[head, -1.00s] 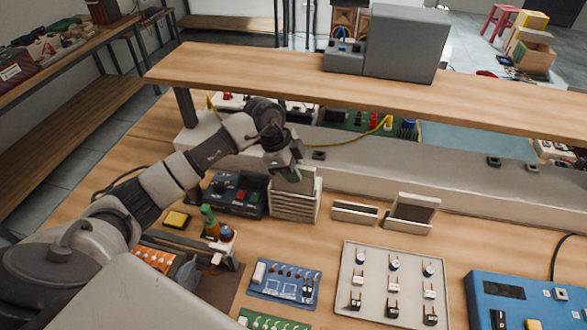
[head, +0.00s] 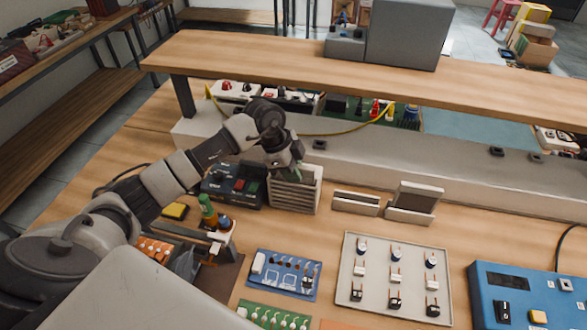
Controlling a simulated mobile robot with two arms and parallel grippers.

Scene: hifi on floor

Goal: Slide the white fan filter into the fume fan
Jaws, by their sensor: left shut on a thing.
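The fume fan appears to be the beige box with a louvred front (head: 294,194), upright on the bench left of centre. My left gripper (head: 290,170) is at its top opening, pointing down. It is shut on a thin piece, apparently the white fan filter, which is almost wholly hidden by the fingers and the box. I cannot tell how deep the piece sits in the box. My right gripper is not in view.
A black control box (head: 233,187) stands left of the fan. Two low holders (head: 356,203) (head: 414,204) stand to its right, the farther one with a dark panel. A component tray (head: 393,275) and a blue unit (head: 530,300) lie in front. A raised shelf (head: 300,65) spans behind.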

